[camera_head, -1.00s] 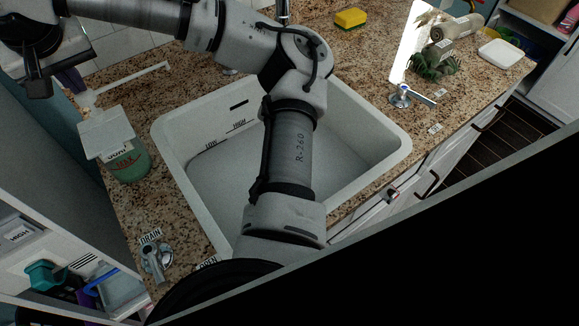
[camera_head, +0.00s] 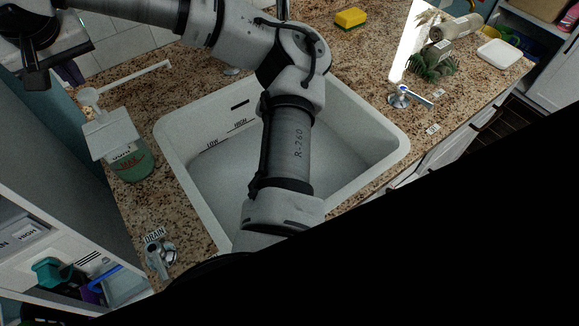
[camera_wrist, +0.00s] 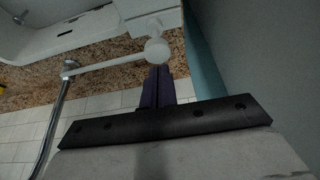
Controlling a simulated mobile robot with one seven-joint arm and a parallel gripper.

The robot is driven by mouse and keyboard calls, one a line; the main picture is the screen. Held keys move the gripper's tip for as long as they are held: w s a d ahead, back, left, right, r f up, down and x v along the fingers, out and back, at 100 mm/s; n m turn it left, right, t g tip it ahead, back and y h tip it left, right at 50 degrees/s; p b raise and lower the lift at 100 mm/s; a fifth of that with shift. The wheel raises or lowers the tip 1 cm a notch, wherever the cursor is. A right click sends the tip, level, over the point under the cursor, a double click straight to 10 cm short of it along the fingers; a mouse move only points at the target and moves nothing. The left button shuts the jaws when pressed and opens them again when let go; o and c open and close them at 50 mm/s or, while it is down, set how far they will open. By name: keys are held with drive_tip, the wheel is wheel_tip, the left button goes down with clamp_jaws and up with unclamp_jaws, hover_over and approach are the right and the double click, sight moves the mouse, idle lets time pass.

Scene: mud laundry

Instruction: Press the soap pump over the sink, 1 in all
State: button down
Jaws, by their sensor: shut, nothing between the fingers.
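The soap pump bottle (camera_head: 130,163) stands on the granite counter left of the sink, with green liquid, a white collar and a white pump head (camera_head: 88,97). Its long spout (camera_head: 135,78) points right, towards the sink (camera_head: 178,150). My gripper (camera_head: 76,80) is at the upper left with its purple fingers shut and empty, close to the pump head. In the wrist view the shut fingertips (camera_wrist: 159,70) are just by the round pump head top (camera_wrist: 157,51). I cannot tell whether they touch it. My arm hides part of the basin.
A yellow sponge (camera_head: 350,18) lies at the back of the counter. A blue-marked tap handle (camera_head: 402,96), a plant (camera_head: 432,66) and a white soap dish (camera_head: 500,52) are at the right. A drain knob (camera_head: 160,258) is at the front left. A metal pipe (camera_wrist: 50,130) shows in the wrist view.

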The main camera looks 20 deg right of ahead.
wheel_tip(320, 180, up, 4)
drive_tip(key=p, duration=0.3)
drive_tip(key=shift+r+p, duration=0.35)
drive_tip(key=shift+r, duration=0.65)
